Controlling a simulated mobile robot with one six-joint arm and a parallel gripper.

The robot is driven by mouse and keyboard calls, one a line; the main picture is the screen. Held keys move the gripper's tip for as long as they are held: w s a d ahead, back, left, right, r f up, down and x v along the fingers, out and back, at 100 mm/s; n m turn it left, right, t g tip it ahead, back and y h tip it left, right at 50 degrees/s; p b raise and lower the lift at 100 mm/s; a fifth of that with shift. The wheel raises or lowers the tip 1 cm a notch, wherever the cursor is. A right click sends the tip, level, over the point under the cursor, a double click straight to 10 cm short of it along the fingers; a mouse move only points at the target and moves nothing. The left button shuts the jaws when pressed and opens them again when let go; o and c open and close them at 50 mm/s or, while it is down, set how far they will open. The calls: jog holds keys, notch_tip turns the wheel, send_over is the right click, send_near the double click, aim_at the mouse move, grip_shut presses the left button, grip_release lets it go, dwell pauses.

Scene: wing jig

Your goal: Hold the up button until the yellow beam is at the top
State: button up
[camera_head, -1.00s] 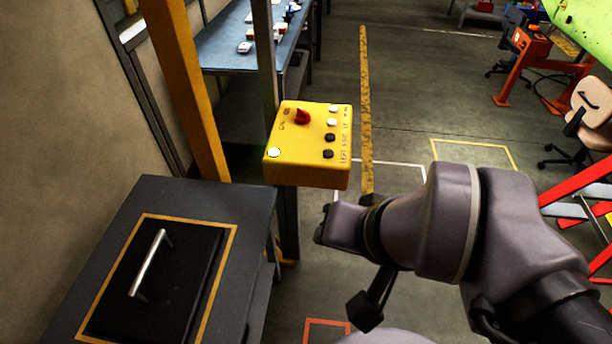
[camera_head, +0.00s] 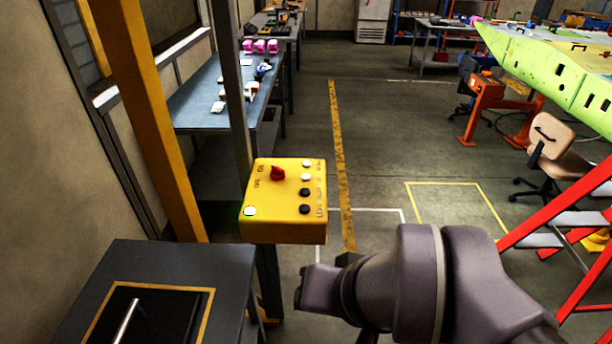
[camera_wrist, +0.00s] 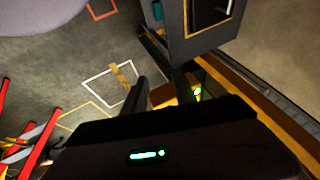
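A yellow control box (camera_head: 285,231) stands in the middle of the head view. Its top has a red knob (camera_head: 278,174), two white buttons (camera_head: 307,177), two black buttons (camera_head: 304,209) and a bright, greenish-white lamp or button (camera_head: 250,211). The lettering is too small to tell which is the up button. My gripper (camera_head: 302,292) is below and in front of the box, apart from it. In the wrist view, its two dark fingers (camera_wrist: 160,90) stand apart with nothing between them.
A dark cabinet (camera_head: 180,262) with a metal handle stands at the lower left. A blue workbench (camera_head: 195,105) is behind the box. Red framing (camera_head: 550,220) and a tan chair (camera_head: 556,150) are on the right. The floor between is mostly clear.

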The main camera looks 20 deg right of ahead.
grip_shut()
dwell(1.5)
